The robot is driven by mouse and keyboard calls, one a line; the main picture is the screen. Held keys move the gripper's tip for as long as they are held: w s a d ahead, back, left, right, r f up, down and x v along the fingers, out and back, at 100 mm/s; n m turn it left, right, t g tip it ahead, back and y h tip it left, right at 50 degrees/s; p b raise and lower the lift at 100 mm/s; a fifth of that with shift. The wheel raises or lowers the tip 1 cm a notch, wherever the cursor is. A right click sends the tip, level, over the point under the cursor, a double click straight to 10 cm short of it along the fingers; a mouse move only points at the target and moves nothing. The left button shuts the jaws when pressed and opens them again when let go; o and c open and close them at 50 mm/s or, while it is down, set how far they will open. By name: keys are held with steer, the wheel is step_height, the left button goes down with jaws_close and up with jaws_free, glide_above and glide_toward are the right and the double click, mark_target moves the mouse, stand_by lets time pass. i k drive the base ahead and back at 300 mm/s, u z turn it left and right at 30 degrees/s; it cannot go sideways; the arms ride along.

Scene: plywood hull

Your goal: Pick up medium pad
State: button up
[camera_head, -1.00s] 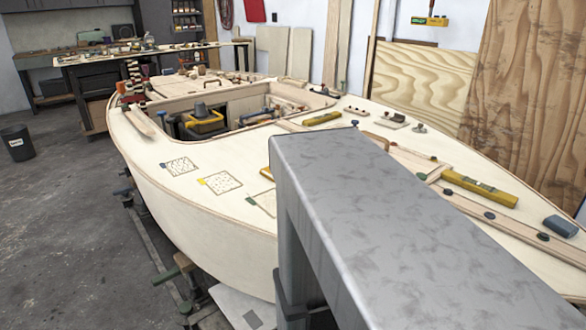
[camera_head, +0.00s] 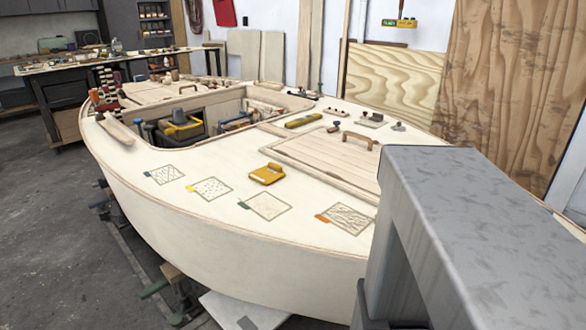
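No pad is marked as medium, and I cannot tell which thing it is. Four square textured patches lie in a row on the pale plywood deck (camera_head: 225,150): one with a blue tag (camera_head: 165,175), one with a yellow tag (camera_head: 211,188), one with a green tag (camera_head: 265,206) and one with an orange tag (camera_head: 347,218). Their textures differ, the orange-tagged one looking the roughest. A small yellow block-like thing (camera_head: 267,174) lies behind them. My grey arm fills the right foreground and hides the right part of the deck. My gripper is not in view.
An open cockpit well with tools (camera_head: 183,127) is at the deck's left. A hatch panel with a wooden handle (camera_head: 358,140) is at the centre, with a yellow level (camera_head: 303,121) behind it. A workbench (camera_head: 75,105) stands back left. Grey floor (camera_head: 50,240) is clear at left.

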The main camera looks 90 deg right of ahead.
mark_target(266, 175)
steer(key=z, duration=0.55)
steer(key=k, duration=0.35)
steer(key=z, duration=2.35)
steer(key=k, duration=0.55)
steer(key=u, duration=0.25)
steer(key=i, duration=0.45)
steer(key=z, duration=0.05)
